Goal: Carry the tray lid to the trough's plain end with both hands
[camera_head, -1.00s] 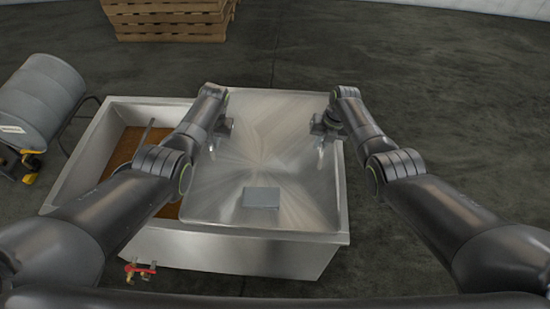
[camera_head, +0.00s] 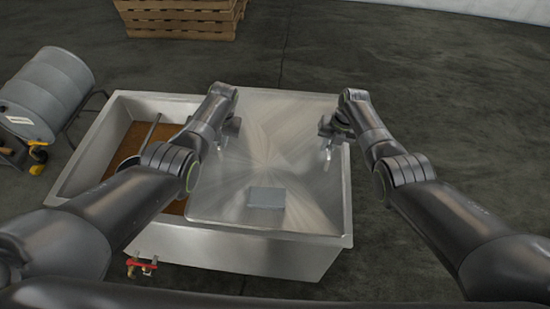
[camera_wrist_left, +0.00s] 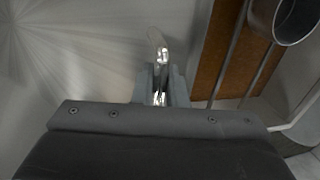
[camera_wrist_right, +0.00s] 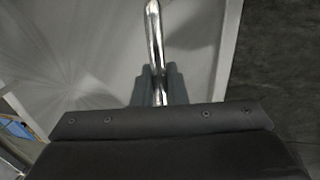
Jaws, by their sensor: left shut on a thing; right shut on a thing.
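The tray lid (camera_head: 268,150) is a shiny metal sheet with a small grey plate on it. It lies over the right part of the metal trough (camera_head: 205,247). The trough's left part is open and shows brown content (camera_head: 122,160). My left gripper (camera_head: 218,146) is shut on the lid's left handle, a bright bar in the left wrist view (camera_wrist_left: 161,58). My right gripper (camera_head: 329,148) is shut on the right handle, a bright bar in the right wrist view (camera_wrist_right: 154,40). I cannot tell whether the lid touches the trough's rim.
A grey drum (camera_head: 52,95) on a stand is left of the trough. A red-handled valve (camera_head: 141,264) sticks out at the trough's front. A metal cup (camera_wrist_left: 284,18) on rods hangs over the open part. Wooden pallets (camera_head: 180,18) stand behind. The floor at right is clear.

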